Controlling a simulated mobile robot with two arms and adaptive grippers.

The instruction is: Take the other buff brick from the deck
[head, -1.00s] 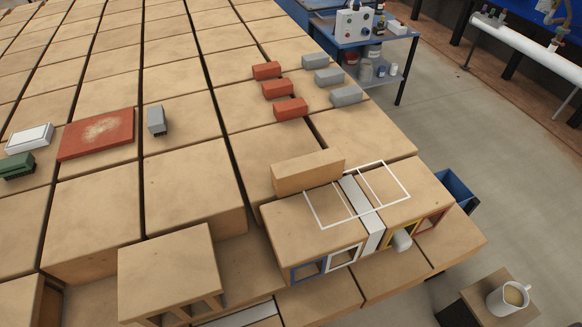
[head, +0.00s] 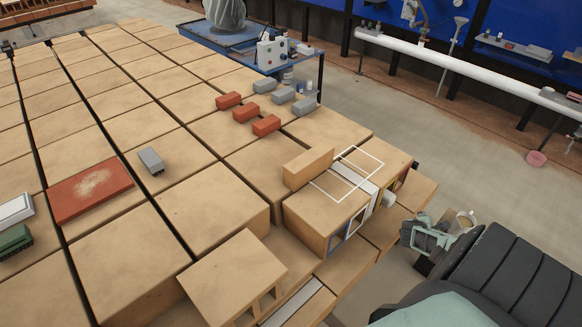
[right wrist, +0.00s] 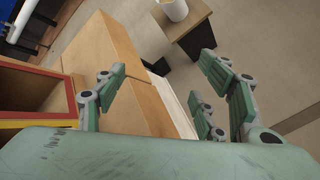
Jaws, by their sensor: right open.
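No second loose buff brick of that size is visible. My right gripper (head: 425,237) is at the right, off the block edge and beside the white mug, well apart from the brick. In the right wrist view the right gripper (right wrist: 160,88) has its fingers spread wide with nothing between them; block sides show beyond. The buff brick is not seen in that view. My left gripper is not in view.
Red bricks (head: 247,112) and grey bricks (head: 284,95) stand farther back. A red slab (head: 90,192) and a single grey brick (head: 151,161) lie left. A white mug (head: 465,220) stands near my right gripper; its stand (right wrist: 188,38) shows in the wrist view.

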